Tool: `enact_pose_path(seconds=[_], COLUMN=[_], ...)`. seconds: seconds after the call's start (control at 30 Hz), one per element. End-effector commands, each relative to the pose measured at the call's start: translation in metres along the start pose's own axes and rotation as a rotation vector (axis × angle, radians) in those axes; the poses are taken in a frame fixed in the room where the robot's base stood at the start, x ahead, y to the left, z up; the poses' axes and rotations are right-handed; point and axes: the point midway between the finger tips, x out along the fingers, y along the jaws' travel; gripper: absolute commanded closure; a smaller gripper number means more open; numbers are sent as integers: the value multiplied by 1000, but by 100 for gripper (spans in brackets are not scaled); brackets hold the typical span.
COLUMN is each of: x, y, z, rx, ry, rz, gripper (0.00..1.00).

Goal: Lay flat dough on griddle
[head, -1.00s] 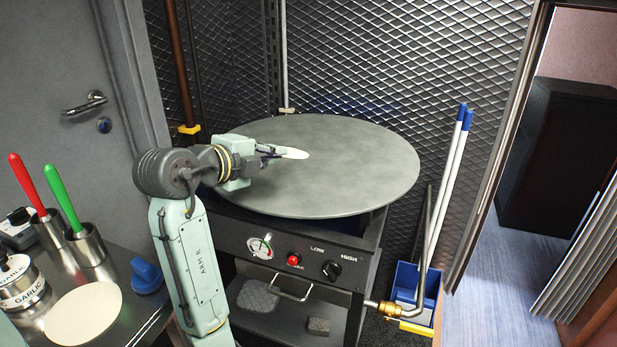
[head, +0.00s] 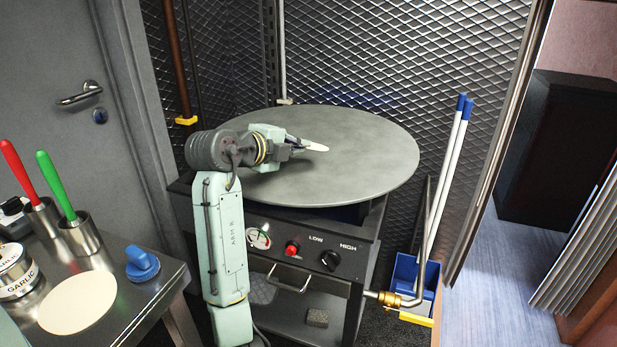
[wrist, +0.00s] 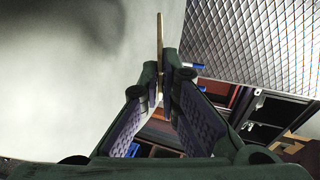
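My gripper (head: 298,144) is over the left-middle part of the large round grey griddle (head: 365,160). It is shut on a thin pale flat dough (head: 315,147), which sticks out beyond the fingertips. In the wrist view the dough (wrist: 160,45) shows edge-on as a narrow strip between the fingertips (wrist: 165,82). The grey griddle surface (wrist: 60,90) fills the left of that view. The dough looks a little above the griddle; I cannot tell whether its edge touches. Another pale dough round (head: 77,304) lies on the steel counter (head: 130,300) at lower left.
Metal cups with a red-handled tool (head: 22,168) and a green-handled tool (head: 56,185), garlic tins (head: 15,270) and a blue knob-like item (head: 142,263) stand on the counter. Mesh walls (head: 380,50) close in behind the griddle. A blue bin (head: 412,275) stands at its right. The griddle top is otherwise clear.

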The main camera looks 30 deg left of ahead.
Motion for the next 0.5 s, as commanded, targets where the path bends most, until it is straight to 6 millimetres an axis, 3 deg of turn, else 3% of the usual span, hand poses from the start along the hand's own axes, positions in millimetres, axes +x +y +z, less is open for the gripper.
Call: enact_pose_path(seconds=[0.03,0.2,0.5], x=[4,13,16], y=[12,35,43], z=[0,0,0], rx=[-1,0,1], ry=[0,0,0], rz=[0,0,0], gripper=[100,100,100])
